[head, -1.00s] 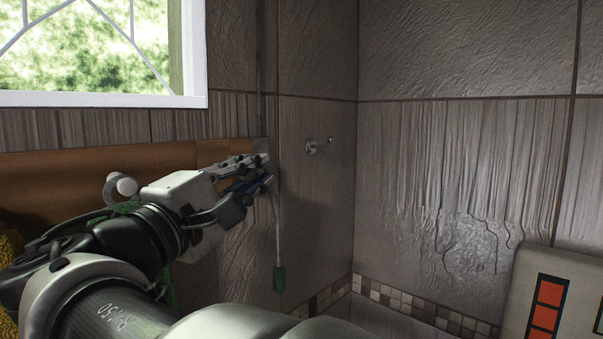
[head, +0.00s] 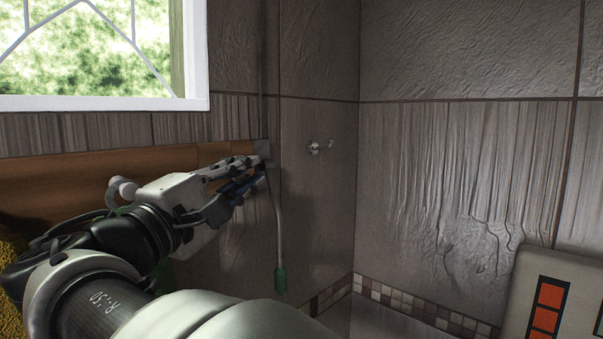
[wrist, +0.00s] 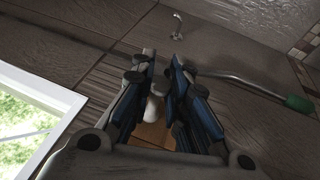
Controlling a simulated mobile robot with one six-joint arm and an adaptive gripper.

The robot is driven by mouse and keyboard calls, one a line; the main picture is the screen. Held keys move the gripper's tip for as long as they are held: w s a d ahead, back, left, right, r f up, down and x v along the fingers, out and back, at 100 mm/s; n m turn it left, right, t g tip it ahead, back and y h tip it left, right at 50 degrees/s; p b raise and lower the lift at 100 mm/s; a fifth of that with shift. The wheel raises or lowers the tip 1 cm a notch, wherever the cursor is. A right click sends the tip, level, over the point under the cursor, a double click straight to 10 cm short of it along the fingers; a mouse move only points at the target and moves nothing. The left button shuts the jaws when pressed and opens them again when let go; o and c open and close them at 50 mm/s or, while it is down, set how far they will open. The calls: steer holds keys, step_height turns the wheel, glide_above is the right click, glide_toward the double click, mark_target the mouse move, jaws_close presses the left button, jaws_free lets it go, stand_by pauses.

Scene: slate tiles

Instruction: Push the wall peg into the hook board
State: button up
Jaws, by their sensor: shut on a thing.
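My gripper (head: 254,176) is at the right end of the long brown wooden board (head: 70,178), which I take for the hook board. In the wrist view my gripper (wrist: 161,62) has its blue-lined fingers closed in on a pale, rounded piece (wrist: 153,105), probably the wall peg. The fingers hide most of it, and the head view does not show it clearly. The wooden board (wrist: 155,136) shows behind the fingers in the wrist view. I cannot tell whether the peg touches the board, and no hole is visible.
A metal rod with a green grip (head: 281,280) hangs just right of my fingertips, close to them. A small chrome wall hook (head: 315,149) is further right. A white-framed window (head: 205,101) is above the board. A pale panel with orange squares (head: 520,285) stands at lower right.

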steer(key=shift+w+a, duration=0.2)
steer(key=shift+a, duration=0.05)
steer(key=o, duration=0.8)
steer(key=shift+d, duration=0.1)
steer(key=s+d, duration=0.7)
steer(key=w+f+n+g+b, duration=0.1)
steer(key=w+f+n+b, duration=0.1)
steer(key=f, duration=0.9)
steer(key=w+f+n+g+b, duration=0.1)
steer(key=w+f, duration=0.4)
steer(key=f, duration=0.6)
steer(key=w+f+n+g+b, duration=0.1)
steer(key=w+f+n+b, duration=0.2)
steer(key=f, duration=0.8)
steer(key=shift+w+d+f+b, duration=0.15)
steer(key=shift+w+f+b, duration=0.15)
steer(key=shift+b, duration=0.45)
